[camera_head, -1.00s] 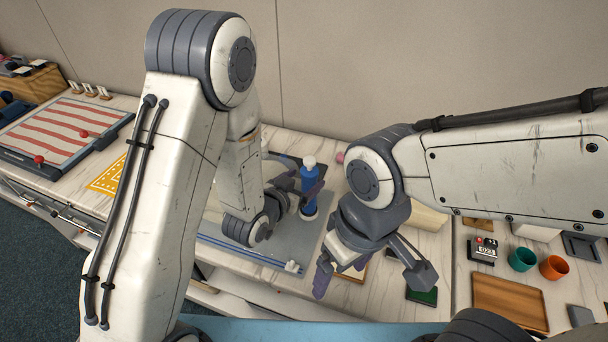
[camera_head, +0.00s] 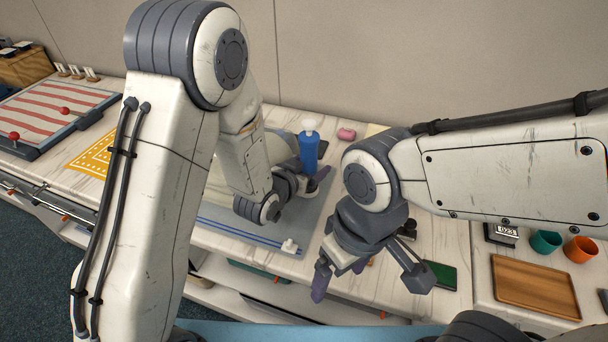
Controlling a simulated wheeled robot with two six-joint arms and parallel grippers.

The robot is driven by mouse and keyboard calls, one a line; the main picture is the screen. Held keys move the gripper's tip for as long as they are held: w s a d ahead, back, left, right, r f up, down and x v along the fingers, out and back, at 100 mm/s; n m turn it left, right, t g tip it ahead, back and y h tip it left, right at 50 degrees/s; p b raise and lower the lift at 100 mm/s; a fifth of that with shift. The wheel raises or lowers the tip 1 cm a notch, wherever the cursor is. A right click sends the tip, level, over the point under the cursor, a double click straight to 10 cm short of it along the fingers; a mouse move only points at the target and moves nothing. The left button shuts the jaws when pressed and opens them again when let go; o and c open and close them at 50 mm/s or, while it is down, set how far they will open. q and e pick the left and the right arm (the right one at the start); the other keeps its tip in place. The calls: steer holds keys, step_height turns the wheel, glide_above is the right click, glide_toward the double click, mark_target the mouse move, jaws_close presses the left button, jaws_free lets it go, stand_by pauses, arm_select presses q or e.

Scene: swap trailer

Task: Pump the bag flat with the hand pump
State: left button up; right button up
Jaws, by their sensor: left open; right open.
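The hand pump (camera_head: 309,150), a blue cylinder with a white knob on top, stands upright on the far part of the grey bag. The bag (camera_head: 305,214) lies on the table with a blue double zip strip along its near edge and a white slider (camera_head: 289,246) at the strip's right end. My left arm hides much of the bag. My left gripper (camera_head: 313,184) is open beside the pump's lower part; whether its fingers touch the pump cannot be told. My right gripper (camera_head: 368,284) is open and empty, fingers apart, over the table's front edge, right of the slider.
A pink block (camera_head: 346,134) lies behind and right of the pump. To the right are a green board (camera_head: 440,275), a wooden tray (camera_head: 535,287), a teal cup (camera_head: 546,242) and an orange cup (camera_head: 580,249). A striped board (camera_head: 60,110) and yellow patterned cloth (camera_head: 92,150) lie left.

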arm_select(q)
steer(key=shift+x, duration=1.35)
steer(key=shift+r, duration=0.1)
